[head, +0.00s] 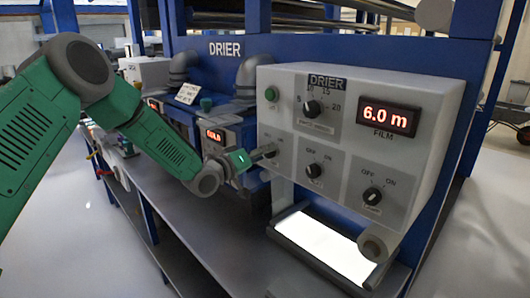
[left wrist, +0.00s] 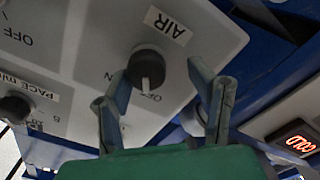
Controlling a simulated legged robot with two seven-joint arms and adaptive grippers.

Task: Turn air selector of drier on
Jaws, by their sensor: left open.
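The drier's pale control panel (head: 330,81) fills the right half of the head view. In the left wrist view the panel shows upside down, with a dark round knob (left wrist: 148,65) beside the AIR label (left wrist: 169,25). The knob's white pointer is toward the OFF mark. My left gripper (head: 262,153) is at the panel's left edge, in front of the lower left selector, which it mostly hides in the head view. In the left wrist view this gripper (left wrist: 163,88) is open and empty, its fingers apart, with the knob ahead between them, nearer the left finger. Contact cannot be told.
Other selectors stand close by: a middle one (head: 314,170), a right one (head: 372,195) and an upper dial (head: 311,107). A green button (head: 271,94) and a 6.0 m display (head: 388,117) are on the panel. A lit white plate (head: 325,247) lies below. A COLD display (left wrist: 301,143) is beside the panel.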

